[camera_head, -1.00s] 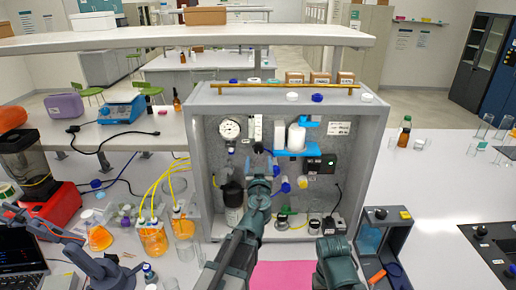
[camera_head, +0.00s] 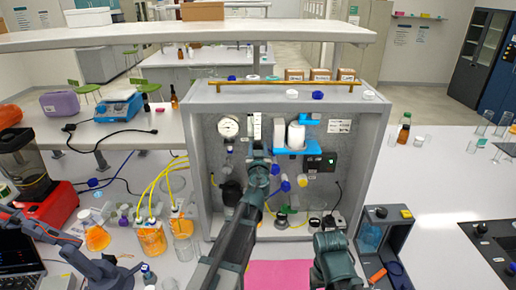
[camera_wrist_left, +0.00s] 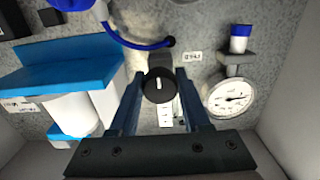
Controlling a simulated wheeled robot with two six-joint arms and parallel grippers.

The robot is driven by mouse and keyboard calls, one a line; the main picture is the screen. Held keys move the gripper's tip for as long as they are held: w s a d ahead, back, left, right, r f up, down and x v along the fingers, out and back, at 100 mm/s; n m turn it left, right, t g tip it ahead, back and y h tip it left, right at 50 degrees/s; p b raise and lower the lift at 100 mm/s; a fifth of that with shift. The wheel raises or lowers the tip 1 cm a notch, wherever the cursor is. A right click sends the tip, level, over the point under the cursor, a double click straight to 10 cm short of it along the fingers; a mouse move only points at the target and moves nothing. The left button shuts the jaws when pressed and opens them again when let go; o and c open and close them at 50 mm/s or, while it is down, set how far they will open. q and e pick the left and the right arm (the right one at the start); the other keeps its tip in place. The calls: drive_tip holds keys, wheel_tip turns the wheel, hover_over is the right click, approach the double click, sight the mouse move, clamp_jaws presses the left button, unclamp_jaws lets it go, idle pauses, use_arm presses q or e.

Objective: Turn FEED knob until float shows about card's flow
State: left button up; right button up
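A round black knob (camera_wrist_left: 158,85) with a white mark shows in the left wrist view, on the grey speckled panel. A small white label (camera_wrist_left: 192,57), its lettering unclear, sits beside it. My left gripper (camera_wrist_left: 160,78) has one finger on each side of the knob; whether they touch it is unclear. In the head view my left gripper (camera_head: 260,154) is at the panel and hides the knob. The white scaled flow tube (camera_wrist_left: 167,114) is partly hidden by the gripper, and I cannot make out its float. A white card (camera_head: 339,126) is on the panel, unreadable.
A round gauge (camera_wrist_left: 232,98) is close beside the gripper. A blue shelf (camera_head: 296,149) with white cylinders and a black box (camera_head: 322,162) are to the right. Flasks with yellow tubes (camera_head: 151,238) stand left of the rig.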

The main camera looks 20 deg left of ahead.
use_arm(q)
clamp_jaws()
drive_tip(key=m, duration=0.5)
drive_tip(key=shift+m, duration=0.4)
drive_tip(key=m, duration=1.2)
drive_tip(key=shift+m, duration=0.4)
drive_tip(key=m, duration=0.6)
drive_tip(key=shift+s, duration=0.1)
drive_tip(key=shift+m, duration=0.3)
